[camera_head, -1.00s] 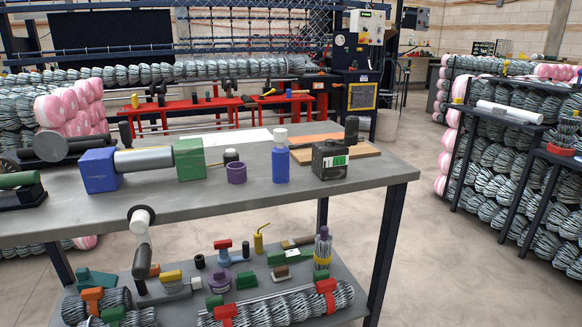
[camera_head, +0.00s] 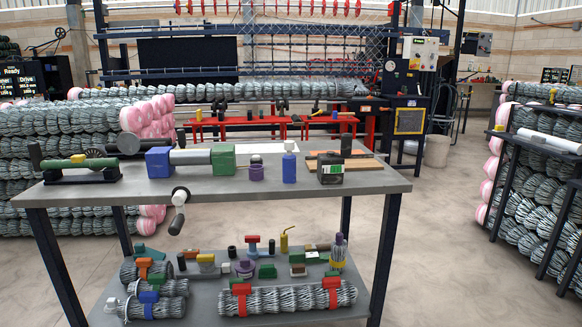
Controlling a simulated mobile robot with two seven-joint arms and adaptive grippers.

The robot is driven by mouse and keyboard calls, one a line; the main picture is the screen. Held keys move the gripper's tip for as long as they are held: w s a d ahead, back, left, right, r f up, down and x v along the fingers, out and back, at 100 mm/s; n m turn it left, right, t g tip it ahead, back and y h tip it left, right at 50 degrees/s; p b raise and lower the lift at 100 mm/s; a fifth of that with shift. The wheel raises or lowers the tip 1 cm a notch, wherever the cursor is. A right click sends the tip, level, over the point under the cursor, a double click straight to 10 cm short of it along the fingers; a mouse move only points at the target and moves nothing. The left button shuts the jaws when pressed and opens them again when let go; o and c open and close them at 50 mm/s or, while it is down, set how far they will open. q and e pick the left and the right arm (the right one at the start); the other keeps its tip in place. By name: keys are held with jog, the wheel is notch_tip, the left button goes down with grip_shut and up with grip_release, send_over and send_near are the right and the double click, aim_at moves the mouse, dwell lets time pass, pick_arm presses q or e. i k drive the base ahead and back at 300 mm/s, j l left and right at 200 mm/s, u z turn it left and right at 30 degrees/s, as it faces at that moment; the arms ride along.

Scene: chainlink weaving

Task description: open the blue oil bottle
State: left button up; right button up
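The blue oil bottle (camera_head: 289,167) stands upright on the grey workbench top (camera_head: 220,187), right of centre in the head view. A pale cap (camera_head: 289,146) sits on top of it. A small purple cylinder (camera_head: 256,172) stands to its left, and a black box with a green and white label (camera_head: 330,168) stands to its right. Neither of my grippers shows in the head view.
A shaft between blue and green blocks (camera_head: 190,157) lies left of the bottle. A crank handle (camera_head: 179,210) hangs at the bench front. The lower shelf (camera_head: 205,310) holds wire rolls and tools. A wire rack (camera_head: 535,190) stands right; open floor lies between.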

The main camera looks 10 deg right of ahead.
aim_at(289, 159)
jog(key=i+l+u, duration=0.15)
jog(key=i+l, duration=0.2)
jog(key=i+l+u, duration=0.2)
jog(key=i+l, duration=0.15)
jog(key=l, duration=0.25)
